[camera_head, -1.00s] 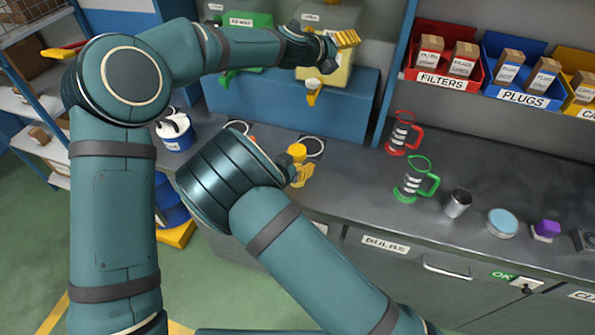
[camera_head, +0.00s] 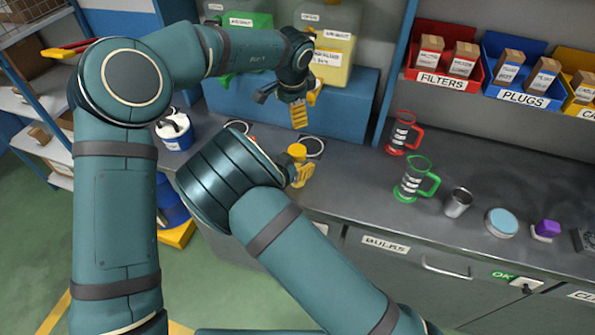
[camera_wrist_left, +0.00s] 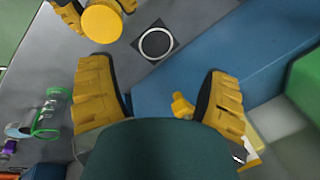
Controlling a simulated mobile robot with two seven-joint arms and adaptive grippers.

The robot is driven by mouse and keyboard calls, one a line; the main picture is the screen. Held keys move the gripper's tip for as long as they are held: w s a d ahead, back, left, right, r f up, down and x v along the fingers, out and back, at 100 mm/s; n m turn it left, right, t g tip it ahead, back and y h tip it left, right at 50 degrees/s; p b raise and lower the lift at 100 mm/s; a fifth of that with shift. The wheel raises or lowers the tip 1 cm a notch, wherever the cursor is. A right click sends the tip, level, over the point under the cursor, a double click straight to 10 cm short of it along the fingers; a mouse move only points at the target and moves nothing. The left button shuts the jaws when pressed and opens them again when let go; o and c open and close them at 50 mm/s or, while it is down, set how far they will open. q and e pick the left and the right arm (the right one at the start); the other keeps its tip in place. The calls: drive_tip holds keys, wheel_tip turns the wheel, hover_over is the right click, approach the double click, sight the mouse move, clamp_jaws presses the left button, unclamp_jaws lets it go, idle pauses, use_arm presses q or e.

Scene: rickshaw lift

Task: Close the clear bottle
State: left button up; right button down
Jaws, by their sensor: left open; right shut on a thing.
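A round yellow cap (camera_head: 297,150) sits on top of a thing held in my right gripper (camera_head: 300,174) above the counter's left part. I take this thing for the clear bottle, but its body is mostly hidden by the fingers. In the left wrist view the yellow cap (camera_wrist_left: 103,21) shows from above, with the right gripper's yellow finger pads on both sides. My left gripper (camera_head: 288,108) is open and empty, pointing down above and behind the cap. In the left wrist view its two fingers (camera_wrist_left: 160,100) are wide apart, and the cap lies beyond them, not between them.
A yellowish jug (camera_head: 335,55) and a green jug (camera_head: 250,25) stand on a blue block (camera_head: 345,100) behind. A yellow tap (camera_wrist_left: 182,106) shows near my left fingers. A ringed pad (camera_head: 311,147), green mug (camera_head: 412,180), red mug (camera_head: 400,135) and metal cup (camera_head: 457,203) are on the counter.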

sight(297, 149)
use_arm(q)
drive_tip(key=s+g, duration=0.1)
drive_tip(key=s+d+f+g, duration=0.1)
drive_tip(key=s, duration=0.1)
drive_tip(key=s+g, duration=0.1)
drive_tip(key=s, duration=0.1)
drive_tip(key=shift+d+f, duration=0.3)
drive_tip(key=shift+f, duration=0.1)
drive_tip(key=shift+f, duration=4)
drive_tip(key=c, duration=1.3)
drive_tip(key=o, duration=1.3)
drive_tip(key=shift+c, duration=0.2)
